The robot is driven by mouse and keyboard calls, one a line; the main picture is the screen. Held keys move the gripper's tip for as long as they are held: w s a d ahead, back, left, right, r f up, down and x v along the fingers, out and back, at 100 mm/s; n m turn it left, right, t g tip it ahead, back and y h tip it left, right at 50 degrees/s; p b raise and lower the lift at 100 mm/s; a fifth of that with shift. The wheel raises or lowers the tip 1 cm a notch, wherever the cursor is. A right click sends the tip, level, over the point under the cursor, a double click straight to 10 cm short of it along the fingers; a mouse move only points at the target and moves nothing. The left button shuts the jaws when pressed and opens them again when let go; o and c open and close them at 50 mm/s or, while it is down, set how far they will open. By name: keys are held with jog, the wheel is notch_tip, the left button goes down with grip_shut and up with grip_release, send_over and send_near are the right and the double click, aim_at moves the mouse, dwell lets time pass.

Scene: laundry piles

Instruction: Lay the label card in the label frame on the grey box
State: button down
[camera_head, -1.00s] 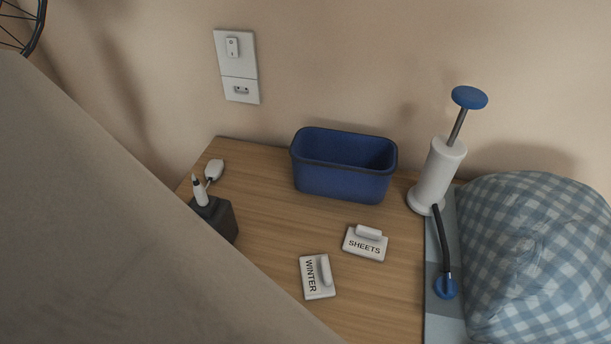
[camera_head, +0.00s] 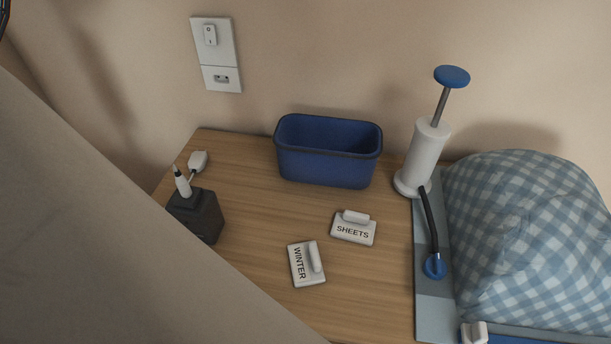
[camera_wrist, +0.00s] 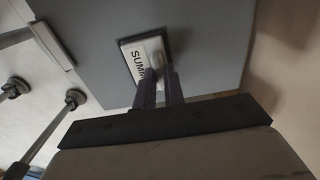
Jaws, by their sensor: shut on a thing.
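In the wrist view my gripper (camera_wrist: 159,72) is shut on a white label card (camera_wrist: 134,52) by its raised grip. The lettering begins "SUMM"; the rest is hidden by the grip and fingers. The card is over a broad flat dark grey surface (camera_wrist: 95,62), which looks like the grey box. A dark edge borders the card, but I cannot tell whether it is the label frame or shadow, nor whether the card touches the surface. My gripper and the grey box are not identifiable in the head view.
In the head view a wooden top holds a WINTER card (camera_head: 298,270), a SHEETS card (camera_head: 352,233), a blue bin (camera_head: 325,168), a dark block (camera_head: 200,215) and a white pump (camera_head: 424,155). A checked cloth bundle (camera_head: 530,230) is at right. Metal rods (camera_wrist: 45,130) show in the wrist view.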

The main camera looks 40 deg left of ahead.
jog(key=c, duration=1.5)
grip_release()
jog(key=shift+f, duration=0.1)
notch_tip(320, 180, up, 12)
jog(key=p, duration=0.1)
jog(key=shift+r, duration=0.2)
